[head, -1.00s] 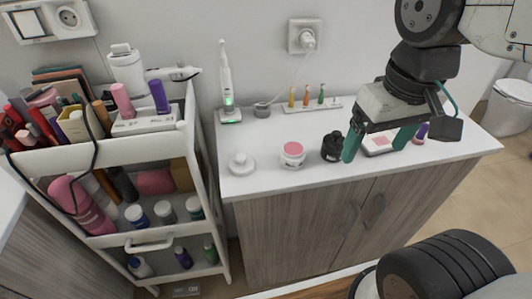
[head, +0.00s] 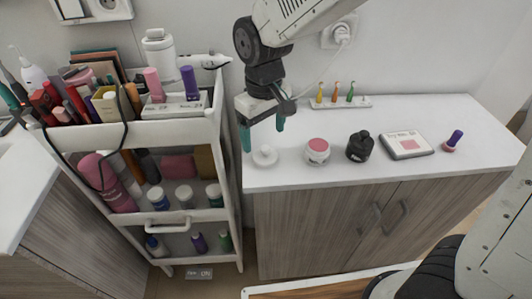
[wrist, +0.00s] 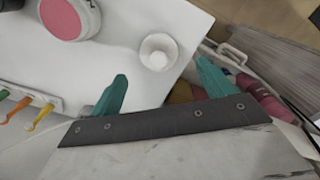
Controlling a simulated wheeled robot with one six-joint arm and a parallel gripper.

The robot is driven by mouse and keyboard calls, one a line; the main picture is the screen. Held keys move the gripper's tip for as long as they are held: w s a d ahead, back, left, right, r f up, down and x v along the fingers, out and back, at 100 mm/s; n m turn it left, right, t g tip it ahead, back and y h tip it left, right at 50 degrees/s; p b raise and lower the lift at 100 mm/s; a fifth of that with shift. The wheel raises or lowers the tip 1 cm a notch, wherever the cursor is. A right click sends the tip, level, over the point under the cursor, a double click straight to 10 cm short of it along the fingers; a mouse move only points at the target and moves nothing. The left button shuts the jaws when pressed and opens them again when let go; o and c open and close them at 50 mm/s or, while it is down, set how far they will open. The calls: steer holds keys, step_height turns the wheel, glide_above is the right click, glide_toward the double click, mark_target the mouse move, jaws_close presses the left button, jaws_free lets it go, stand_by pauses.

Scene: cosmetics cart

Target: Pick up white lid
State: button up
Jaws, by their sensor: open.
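The white lid (head: 265,156) is a small round piece with a raised knob, lying on the white counter near its left end. In the wrist view the white lid (wrist: 158,52) shows as a round dish shape, ahead of and between my fingertips. My gripper (head: 263,132) is open with teal fingers, above the lid and a little behind it in the head view. In the wrist view my gripper (wrist: 160,82) has its fingers spread wide with nothing between them. The fingers look apart from the lid.
A pink-topped jar (head: 318,151) stands right of the lid, then a black bottle (head: 360,146) and a palette (head: 406,144). A small rack of colored brushes (head: 341,103) is at the back. The loaded cart (head: 170,133) stands close on the left.

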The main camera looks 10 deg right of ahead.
mark_target(266, 148)
steer(key=f, duration=0.5)
steer(key=shift+s+d+f, duration=0.1)
steer(key=shift+d+f, duration=0.1)
steer(key=shift+f, duration=0.15)
steer(key=c, duration=1)
